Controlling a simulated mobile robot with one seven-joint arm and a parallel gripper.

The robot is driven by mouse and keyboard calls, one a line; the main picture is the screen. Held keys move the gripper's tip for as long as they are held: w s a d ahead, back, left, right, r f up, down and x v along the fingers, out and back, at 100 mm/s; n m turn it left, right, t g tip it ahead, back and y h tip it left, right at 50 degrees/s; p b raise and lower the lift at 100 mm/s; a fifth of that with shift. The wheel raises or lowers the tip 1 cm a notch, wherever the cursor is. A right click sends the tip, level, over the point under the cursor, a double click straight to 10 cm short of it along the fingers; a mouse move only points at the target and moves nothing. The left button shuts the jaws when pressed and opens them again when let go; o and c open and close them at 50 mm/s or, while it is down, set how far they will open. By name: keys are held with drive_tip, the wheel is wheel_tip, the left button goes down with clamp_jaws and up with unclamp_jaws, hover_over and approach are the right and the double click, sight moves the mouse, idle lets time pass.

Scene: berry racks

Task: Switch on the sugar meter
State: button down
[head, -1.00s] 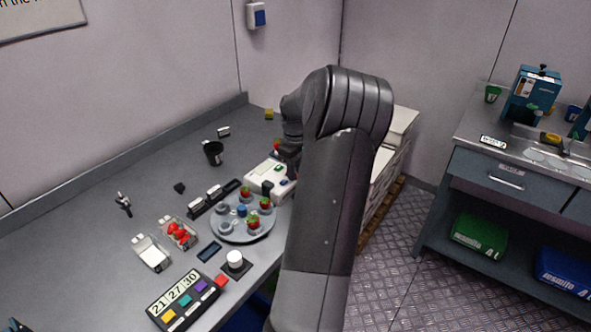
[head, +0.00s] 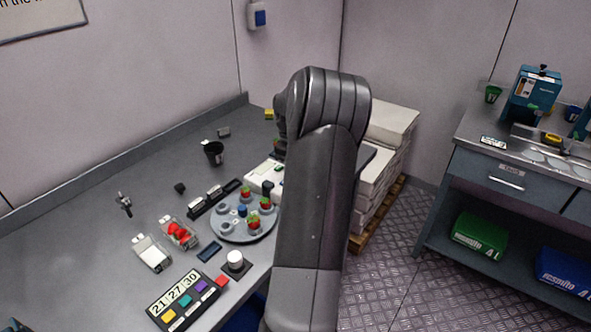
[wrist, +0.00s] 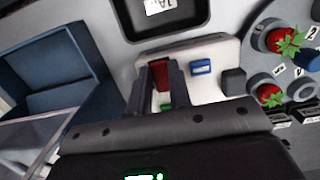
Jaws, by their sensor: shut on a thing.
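The white device (wrist: 216,52), which I take to be the sugar meter, lies under my gripper in the wrist view. It carries a blue button (wrist: 201,68), a dark block (wrist: 233,82) and a green spot by my fingers. My gripper (wrist: 162,78) has its two fingers close about a dark red piece (wrist: 161,76) at the device. I cannot tell whether this piece is part of the device. In the head view, the white device (head: 257,175) stands behind the round carousel, partly hidden by my arm. My gripper is hidden there.
The grey carousel (head: 230,236) with several strawberries (head: 253,221) stands close beside the device. A button panel (head: 186,300), a white knob (head: 235,258) and two small punnets are nearer. A black cup (head: 214,153) stands behind. White stacked boxes (head: 390,125) are right of the bench.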

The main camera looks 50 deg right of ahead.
drive_tip(key=shift+w+g, duration=0.3)
drive_tip(key=shift+g, duration=0.8)
drive_tip(key=shift+r, duration=0.1)
drive_tip(key=c, duration=1.6)
unclamp_jaws()
drive_tip(key=shift+r, duration=0.1)
drive_tip(key=v, duration=1)
drive_tip(key=shift+r, duration=0.25)
drive_tip(key=shift+w, duration=0.1)
